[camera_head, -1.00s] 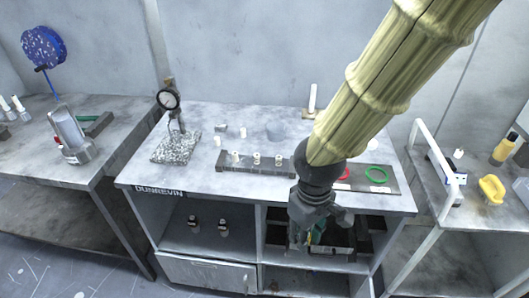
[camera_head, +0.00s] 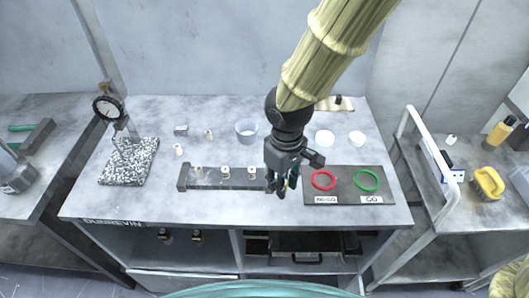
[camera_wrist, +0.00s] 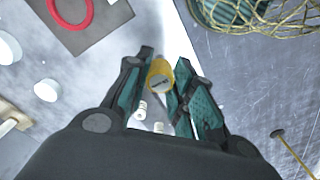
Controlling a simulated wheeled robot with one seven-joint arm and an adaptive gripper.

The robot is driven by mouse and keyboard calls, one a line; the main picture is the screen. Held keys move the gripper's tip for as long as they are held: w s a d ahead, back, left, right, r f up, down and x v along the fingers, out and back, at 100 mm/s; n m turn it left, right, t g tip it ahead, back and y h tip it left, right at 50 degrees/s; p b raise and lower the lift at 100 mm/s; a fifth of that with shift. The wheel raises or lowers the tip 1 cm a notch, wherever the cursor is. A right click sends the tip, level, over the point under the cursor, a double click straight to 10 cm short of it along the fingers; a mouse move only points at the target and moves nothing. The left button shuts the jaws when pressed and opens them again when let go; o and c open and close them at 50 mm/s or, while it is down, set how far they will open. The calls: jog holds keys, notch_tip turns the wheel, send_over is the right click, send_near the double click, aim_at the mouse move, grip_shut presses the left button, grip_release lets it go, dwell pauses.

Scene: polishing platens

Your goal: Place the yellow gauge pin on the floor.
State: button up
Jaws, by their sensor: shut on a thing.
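My gripper (camera_head: 283,194) hangs over the front part of the middle bench, left of the dark mat with the rings. In the wrist view its two fingers (camera_wrist: 164,95) are shut on the yellow gauge pin (camera_wrist: 160,74). The pin's round, marked end shows between the fingertips; the rest of it is partly hidden. In the head view the gripper mostly hides the pin. The floor (camera_head: 45,280) shows at the lower left of the head view. Grey floor (camera_wrist: 250,85) also seems to fill the right of the wrist view.
The bench (camera_head: 230,212) carries a pin rack (camera_head: 240,184), a dial gauge stand on a speckled block (camera_head: 128,162), white cups, and a mat (camera_head: 345,197) with red and green rings. Shelves are below. Side tables stand left and right, with a white rail (camera_head: 440,180) at the right.

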jog(key=shift+w+a+f+p, duration=0.25)
jog(key=shift+w+f+p, duration=0.6)
jog(key=shift+w, duration=1.25)
jog(key=shift+w+a+f+p, duration=0.25)
jog(key=shift+w+f+p, duration=0.6)
jog(key=shift+w, duration=1.3)
jog(key=shift+w+a+f+p, duration=0.25)
jog(key=shift+w+f+p, duration=0.6)
jog(key=shift+w, duration=1.25)
jog(key=o, duration=1)
